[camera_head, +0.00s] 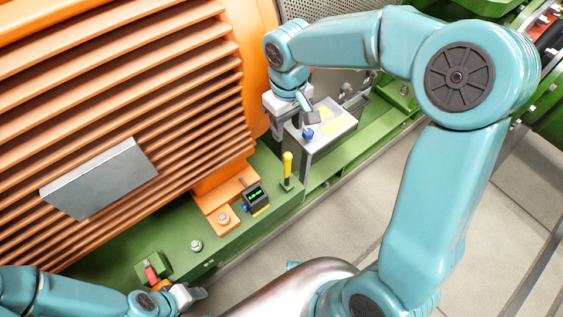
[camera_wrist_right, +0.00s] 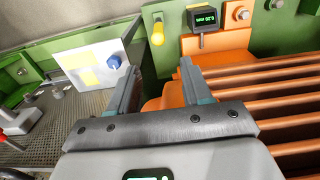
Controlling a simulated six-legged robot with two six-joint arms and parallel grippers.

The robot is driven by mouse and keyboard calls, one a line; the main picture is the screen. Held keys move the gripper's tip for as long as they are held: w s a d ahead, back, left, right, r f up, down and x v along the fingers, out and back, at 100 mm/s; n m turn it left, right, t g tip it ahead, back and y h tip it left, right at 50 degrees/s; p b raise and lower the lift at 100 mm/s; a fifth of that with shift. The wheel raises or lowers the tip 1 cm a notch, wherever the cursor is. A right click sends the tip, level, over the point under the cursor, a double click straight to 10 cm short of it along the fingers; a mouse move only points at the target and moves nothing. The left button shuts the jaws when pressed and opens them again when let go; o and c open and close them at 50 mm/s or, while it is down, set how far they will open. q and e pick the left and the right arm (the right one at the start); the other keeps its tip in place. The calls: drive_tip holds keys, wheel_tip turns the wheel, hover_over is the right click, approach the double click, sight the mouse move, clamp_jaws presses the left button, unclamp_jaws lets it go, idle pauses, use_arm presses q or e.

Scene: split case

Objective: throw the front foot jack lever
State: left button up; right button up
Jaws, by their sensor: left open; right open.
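A yellow-handled lever (camera_head: 287,165) stands upright on the green base rail in the head view; it also shows at the top of the right wrist view (camera_wrist_right: 157,34). A red-handled lever (camera_head: 151,274) stands by a green block at lower left. I cannot tell which is the front foot jack lever. My left gripper (camera_head: 195,294) is just right of the red lever, apart from it, its fingers partly hidden. My right gripper (camera_head: 296,122) is open and empty above the grey box, up from the yellow lever. Its two fingers show apart in the right wrist view (camera_wrist_right: 158,75).
A grey box (camera_head: 323,140) with yellow labels and a blue knob (camera_head: 308,133) is beneath my right gripper. A small gauge with green digits (camera_head: 255,197) sits beside the yellow lever. The orange finned motor (camera_head: 110,90) fills the left. Floor (camera_head: 345,215) is clear in front.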

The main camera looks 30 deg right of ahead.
sight(287, 162)
drive_tip(key=f+b, duration=0.1)
drive_tip(key=f, duration=0.6)
drive_tip(key=f+b, duration=0.1)
drive_tip(key=f, duration=0.7)
drive_tip(key=shift+s+d, duration=0.15)
drive_tip(key=shift+d, duration=0.05)
drive_tip(key=shift+f+b, duration=0.3)
drive_tip(key=shift+f, duration=0.35)
clamp_jaws()
